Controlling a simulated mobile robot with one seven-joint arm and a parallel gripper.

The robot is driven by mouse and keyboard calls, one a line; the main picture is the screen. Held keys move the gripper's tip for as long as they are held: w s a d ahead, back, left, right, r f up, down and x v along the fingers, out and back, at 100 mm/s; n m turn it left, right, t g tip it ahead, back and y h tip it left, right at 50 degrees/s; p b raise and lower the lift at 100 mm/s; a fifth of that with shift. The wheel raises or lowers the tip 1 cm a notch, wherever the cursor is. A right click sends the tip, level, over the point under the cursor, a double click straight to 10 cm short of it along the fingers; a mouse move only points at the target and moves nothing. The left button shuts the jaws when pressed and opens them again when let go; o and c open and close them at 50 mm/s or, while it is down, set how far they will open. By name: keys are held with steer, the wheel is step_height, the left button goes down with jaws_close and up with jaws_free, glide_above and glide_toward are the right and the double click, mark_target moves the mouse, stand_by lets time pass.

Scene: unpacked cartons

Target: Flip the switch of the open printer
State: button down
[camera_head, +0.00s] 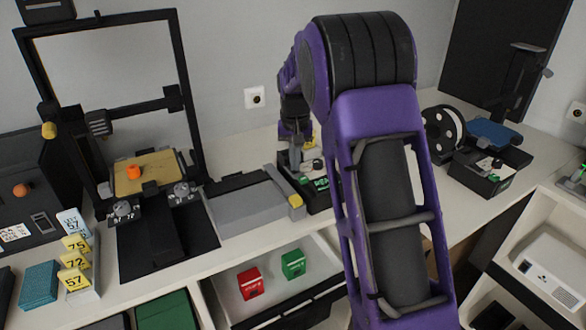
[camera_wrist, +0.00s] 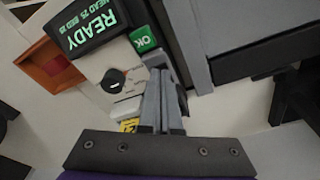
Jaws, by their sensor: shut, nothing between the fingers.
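An open-frame printer (camera_head: 180,95) with a tan bed and an orange piece stands at the left of the bench. A control box with a lit READY screen (camera_wrist: 90,28), a black knob (camera_wrist: 114,82) and a green OK tag (camera_wrist: 144,40) fills the upper left of the wrist view. The box (camera_head: 318,198) also shows in the head view, partly behind my arm. My gripper (camera_wrist: 162,82) is shut and empty, its fingertips over or beside the box's edge; contact cannot be told. Which part is the switch is unclear, and the fingers hide part of the panel.
A grey flat unit (camera_head: 245,208) lies between printer and control box. An open drawer below holds a red box (camera_head: 250,283) and a green box (camera_head: 293,264). A second printer with a spool (camera_head: 443,133) stands at the right. Yellow number tags (camera_head: 75,262) stand front left.

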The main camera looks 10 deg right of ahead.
step_height(320, 180, up, 5)
steer(key=p, duration=0.4)
steer(key=shift+r, duration=1)
